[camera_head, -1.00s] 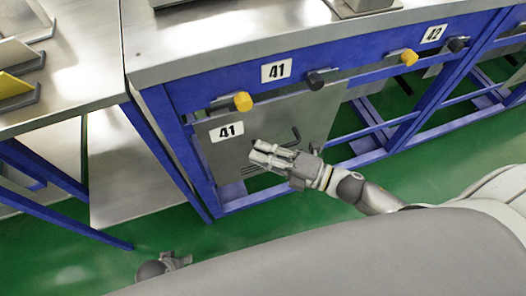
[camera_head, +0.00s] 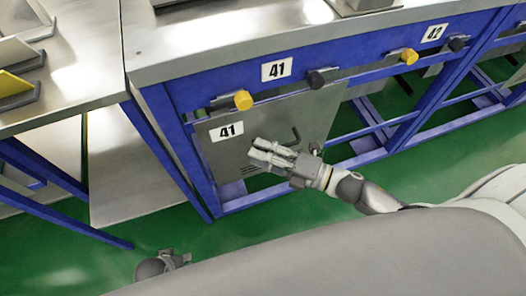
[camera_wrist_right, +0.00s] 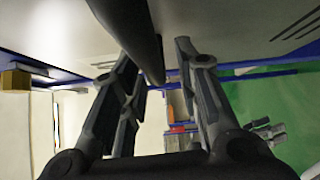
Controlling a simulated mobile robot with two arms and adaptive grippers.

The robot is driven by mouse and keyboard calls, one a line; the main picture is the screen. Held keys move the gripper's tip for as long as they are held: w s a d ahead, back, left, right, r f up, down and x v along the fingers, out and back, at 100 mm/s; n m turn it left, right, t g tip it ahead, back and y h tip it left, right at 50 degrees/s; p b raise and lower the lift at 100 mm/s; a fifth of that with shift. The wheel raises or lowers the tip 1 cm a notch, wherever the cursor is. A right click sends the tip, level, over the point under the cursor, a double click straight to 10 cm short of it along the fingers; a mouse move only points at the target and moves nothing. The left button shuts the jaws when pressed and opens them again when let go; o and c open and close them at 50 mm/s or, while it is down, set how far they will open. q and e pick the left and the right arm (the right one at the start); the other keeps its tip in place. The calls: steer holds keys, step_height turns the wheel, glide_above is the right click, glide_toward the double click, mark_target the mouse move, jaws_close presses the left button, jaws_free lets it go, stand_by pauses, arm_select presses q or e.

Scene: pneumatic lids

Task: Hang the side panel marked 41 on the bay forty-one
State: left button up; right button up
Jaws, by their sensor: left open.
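The grey side panel marked 41 (camera_head: 222,155) stands upright against the blue frame of bay forty-one (camera_head: 205,95), below its 41 label (camera_head: 276,69). Its top edge is near a yellow knob (camera_head: 243,100) and a black knob (camera_head: 316,80); whether it is hooked on I cannot tell. My right gripper (camera_head: 256,149) is in front of the panel, over its dark handle (camera_head: 296,135). In the right wrist view the dark handle bar (camera_wrist_right: 145,45) runs between the spread fingers, without visible grip. My left gripper (camera_head: 180,261) is low at the bottom left, open and away from the panel.
Bay 42 (camera_head: 434,33) is to the right, with its own yellow knob (camera_head: 409,57) and black knob (camera_head: 457,44). A steel table (camera_head: 75,75) on blue legs stands at the left, holding angled plates. Green floor (camera_head: 75,255) is clear in front.

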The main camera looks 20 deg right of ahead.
steer(key=shift+f, duration=0.15)
steer(key=v, duration=1.2)
